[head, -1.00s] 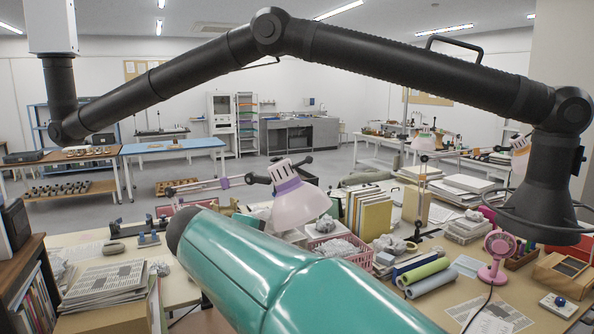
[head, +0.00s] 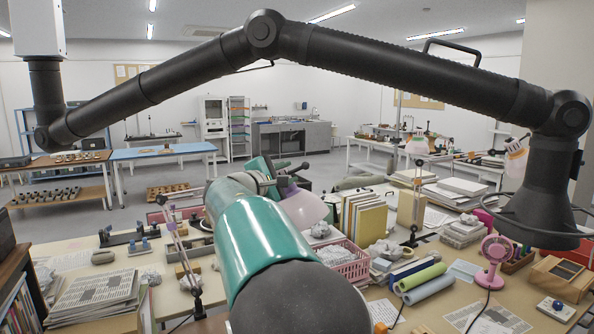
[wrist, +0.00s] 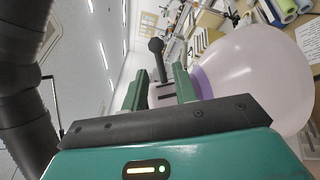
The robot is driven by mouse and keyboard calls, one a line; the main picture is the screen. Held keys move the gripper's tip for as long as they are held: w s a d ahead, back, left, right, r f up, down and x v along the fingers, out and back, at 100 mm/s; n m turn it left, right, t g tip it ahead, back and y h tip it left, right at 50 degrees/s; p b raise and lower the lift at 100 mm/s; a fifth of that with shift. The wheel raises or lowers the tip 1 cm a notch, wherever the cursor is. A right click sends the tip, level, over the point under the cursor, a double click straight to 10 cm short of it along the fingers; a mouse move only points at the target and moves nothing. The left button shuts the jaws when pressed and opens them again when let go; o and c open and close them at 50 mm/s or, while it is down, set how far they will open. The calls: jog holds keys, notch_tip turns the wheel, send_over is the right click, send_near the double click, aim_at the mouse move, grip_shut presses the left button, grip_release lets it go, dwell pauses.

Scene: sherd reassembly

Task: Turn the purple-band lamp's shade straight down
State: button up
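The purple-band lamp's pale pink shade (head: 306,209) is just right of my gripper in the head view, partly hidden by my teal arm. Its purple band (wrist: 200,84) and shade (wrist: 258,78) fill the right of the wrist view. The shade looks tilted; its opening is hidden. A black handle with a ball end (wrist: 156,45) sticks out past my fingers. My gripper (wrist: 161,88) has its two green fingers apart, with the handle's line between them. I cannot tell if either finger touches it. The lamp's jointed arm (head: 181,243) stands at left.
A long black duct arm (head: 400,75) crosses overhead, its hood at right. A pink basket (head: 345,262), yellow binders (head: 371,233), rolled sheets (head: 424,280) and a pink fan (head: 495,255) crowd the table at right. Other lamps (head: 418,145) stand behind.

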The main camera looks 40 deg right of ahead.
aim_at(297, 170)
jog(key=d, duration=0.2)
jog(key=w+d, duration=0.1)
jog(key=d, duration=0.2)
jog(key=shift+d, duration=0.15)
jog(key=shift+c, duration=0.2)
grip_shut()
